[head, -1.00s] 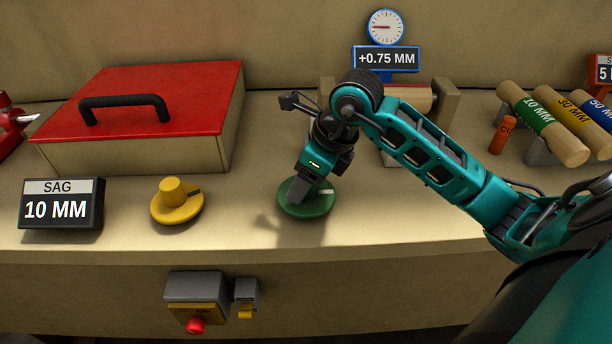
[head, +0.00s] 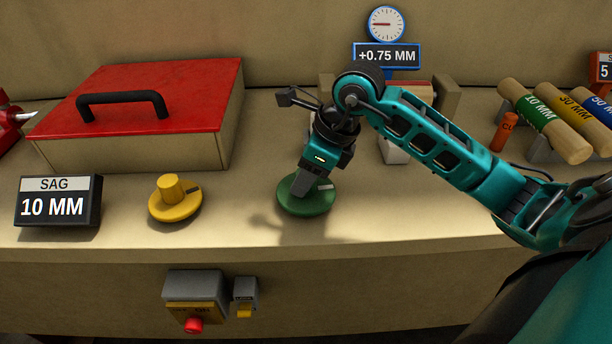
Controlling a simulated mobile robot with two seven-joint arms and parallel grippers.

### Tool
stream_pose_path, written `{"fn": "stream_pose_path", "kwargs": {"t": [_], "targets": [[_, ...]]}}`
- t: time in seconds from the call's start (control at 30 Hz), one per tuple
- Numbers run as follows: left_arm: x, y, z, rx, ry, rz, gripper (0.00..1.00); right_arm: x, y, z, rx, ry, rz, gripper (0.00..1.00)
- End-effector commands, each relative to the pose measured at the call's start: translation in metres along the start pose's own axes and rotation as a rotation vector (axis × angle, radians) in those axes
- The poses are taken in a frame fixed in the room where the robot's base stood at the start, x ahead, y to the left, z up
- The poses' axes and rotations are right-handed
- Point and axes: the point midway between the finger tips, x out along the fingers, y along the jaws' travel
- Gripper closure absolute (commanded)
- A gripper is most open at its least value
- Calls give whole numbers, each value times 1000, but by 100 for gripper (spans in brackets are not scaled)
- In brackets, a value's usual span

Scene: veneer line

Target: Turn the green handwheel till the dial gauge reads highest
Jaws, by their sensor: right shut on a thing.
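The green handwheel (head: 318,205) lies flat on the bench near its front edge, with a pale mark on its right side. My right gripper (head: 304,190) points down from above and is shut on the handwheel's knob, which it mostly hides. The dial gauge (head: 386,24) stands at the back, white-faced in a blue frame, its red needle pointing left. The blue sign (head: 387,56) under it reads +0.75 MM. My left gripper is not in view.
A yellow knob (head: 174,205) and a SAG 10 MM sign (head: 58,203) stand to the left. Behind them is a box with a red lid (head: 190,85). Marked rollers (head: 540,120) lie at the right. A switch box with a red button (head: 194,325) is on the bench front.

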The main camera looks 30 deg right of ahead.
Motion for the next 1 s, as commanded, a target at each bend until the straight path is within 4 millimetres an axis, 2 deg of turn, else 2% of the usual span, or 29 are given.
{"fn": "stream_pose_path", "kwargs": {"t": [0.2,0.47,1.0], "targets": [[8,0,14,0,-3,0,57,2,-2,0,-140,-1,53,91],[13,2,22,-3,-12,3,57,1,-1,0,-282,-3,113,91],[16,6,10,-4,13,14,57,-1,0,1,-364,-5,149,91]]}}
